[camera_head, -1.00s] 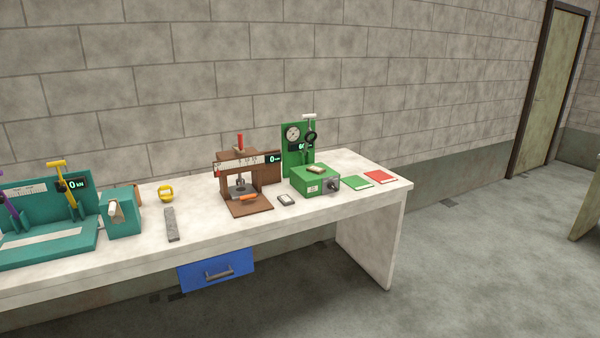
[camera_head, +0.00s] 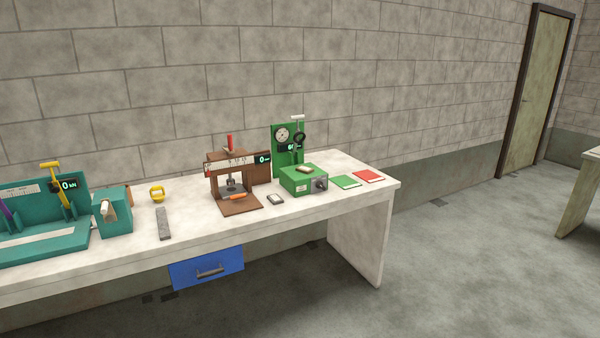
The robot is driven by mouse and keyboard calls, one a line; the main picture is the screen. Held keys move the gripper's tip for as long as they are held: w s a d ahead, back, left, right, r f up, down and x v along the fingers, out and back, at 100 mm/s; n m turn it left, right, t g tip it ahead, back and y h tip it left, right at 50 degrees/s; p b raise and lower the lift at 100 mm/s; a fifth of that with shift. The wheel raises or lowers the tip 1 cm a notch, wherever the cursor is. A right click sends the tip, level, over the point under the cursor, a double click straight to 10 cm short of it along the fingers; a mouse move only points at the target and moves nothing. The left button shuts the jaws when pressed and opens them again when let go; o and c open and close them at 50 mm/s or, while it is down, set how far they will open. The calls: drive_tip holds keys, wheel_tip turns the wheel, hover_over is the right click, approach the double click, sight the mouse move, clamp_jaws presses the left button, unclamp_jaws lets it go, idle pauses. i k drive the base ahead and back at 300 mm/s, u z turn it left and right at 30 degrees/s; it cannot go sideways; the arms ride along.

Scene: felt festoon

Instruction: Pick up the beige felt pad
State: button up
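A small beige pad with a dark edge, which looks like the felt pad, lies on top of the green box (camera_head: 298,184) near the right end of the bench; the pad (camera_head: 305,169) is too small to make out its texture. A similar small pale pad with dark sides (camera_head: 275,199) lies flat on the bench, left of the green box. I cannot tell for sure which of the two is the felt one. My gripper is not in view.
The white bench (camera_head: 345,205) stands along a block wall. A green gauge stand (camera_head: 288,150) rises behind the box, and a brown press (camera_head: 232,180) stands to the left. Green (camera_head: 346,182) and red (camera_head: 368,176) booklets lie right. A blue drawer (camera_head: 207,267) hangs below.

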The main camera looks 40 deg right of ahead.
sight(306, 170)
drive_tip(key=z, duration=0.05)
drive_tip(key=i, duration=1)
drive_tip(key=u, duration=0.1)
